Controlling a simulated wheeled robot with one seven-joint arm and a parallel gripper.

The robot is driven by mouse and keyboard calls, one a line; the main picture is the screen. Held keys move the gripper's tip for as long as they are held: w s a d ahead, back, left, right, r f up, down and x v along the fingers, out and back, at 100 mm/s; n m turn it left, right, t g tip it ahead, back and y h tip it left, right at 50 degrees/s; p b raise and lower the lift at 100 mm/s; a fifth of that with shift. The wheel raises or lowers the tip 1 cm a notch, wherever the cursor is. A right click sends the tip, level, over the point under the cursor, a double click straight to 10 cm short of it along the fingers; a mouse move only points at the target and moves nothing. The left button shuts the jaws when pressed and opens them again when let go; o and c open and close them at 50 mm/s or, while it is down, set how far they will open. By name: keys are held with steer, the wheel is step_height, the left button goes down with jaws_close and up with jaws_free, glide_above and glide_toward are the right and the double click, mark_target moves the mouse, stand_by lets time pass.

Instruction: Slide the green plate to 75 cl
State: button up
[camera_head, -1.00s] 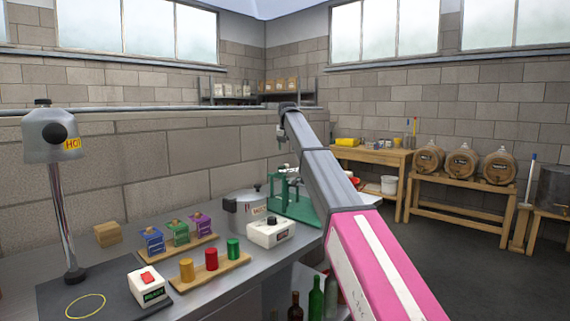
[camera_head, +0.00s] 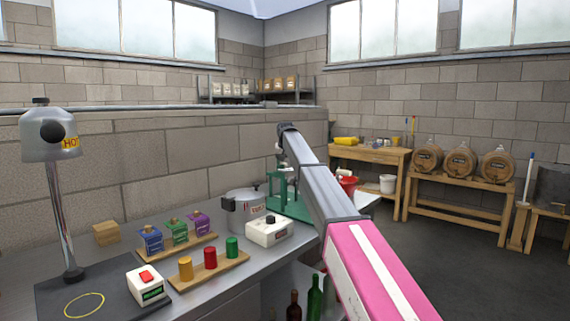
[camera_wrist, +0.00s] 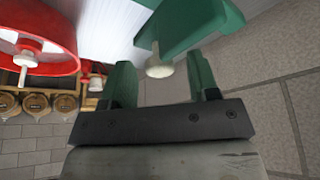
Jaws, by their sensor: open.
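A green stand-like device (camera_head: 287,207) with a flat green base stands at the far right end of the grey bench in the head view. I cannot tell which of its parts is the sliding plate, and no 75 cl mark is readable. In the wrist view a green part (camera_wrist: 188,22) with a pale round-ended knob (camera_wrist: 159,66) is close ahead. My gripper (camera_wrist: 163,80) is open, its two green fingers apart. The knob appears between and beyond the fingertips; contact cannot be told. In the head view my gripper is small, just above the device and partly hidden.
A steel pot (camera_head: 246,208) and white box (camera_head: 268,231) stand left of the device. Colored blocks (camera_head: 177,231), colored cylinders (camera_head: 210,258) and a lamp-like heater (camera_head: 51,135) are further left. A red tub (camera_head: 348,183) is beyond my arm. Bottles (camera_head: 315,298) stand below the bench.

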jaws_close()
steer(key=w+a, duration=0.4)
steer(key=a, duration=0.1)
jaws_free()
steer(key=shift+s, duration=0.1)
steer(key=v, duration=1)
steer(key=shift+r, duration=0.35)
steer(key=shift+s, duration=0.2)
